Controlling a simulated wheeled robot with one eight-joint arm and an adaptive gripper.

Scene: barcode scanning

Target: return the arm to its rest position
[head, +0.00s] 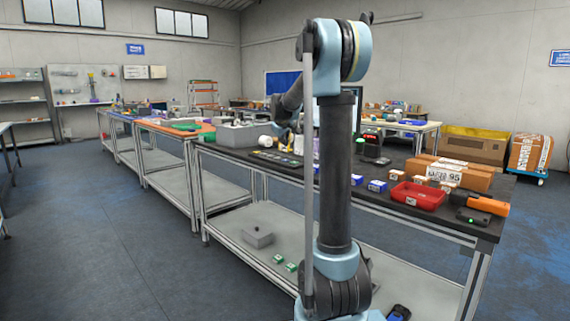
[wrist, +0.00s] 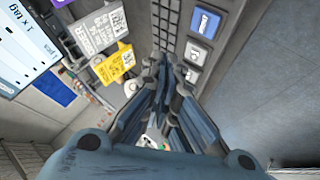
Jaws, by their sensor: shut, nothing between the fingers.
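My arm stands upright in the middle of the head view, with the elbow high and the forearm sloping down to the left. My gripper (wrist: 164,62) shows in the wrist view with its fingers together and nothing between them. In the head view its end hangs over the far left part of the dark workbench (head: 346,165), near a grey bin (head: 242,136), and is small and partly hidden by my arm.
A red tray (head: 418,195), brown boxes (head: 447,176), small blue-and-white boxes (head: 377,186) and an orange-and-black scanner (head: 487,204) occupy the bench's right part. A black stand-like device (head: 372,147) stands behind. Open floor (head: 110,240) lies at left.

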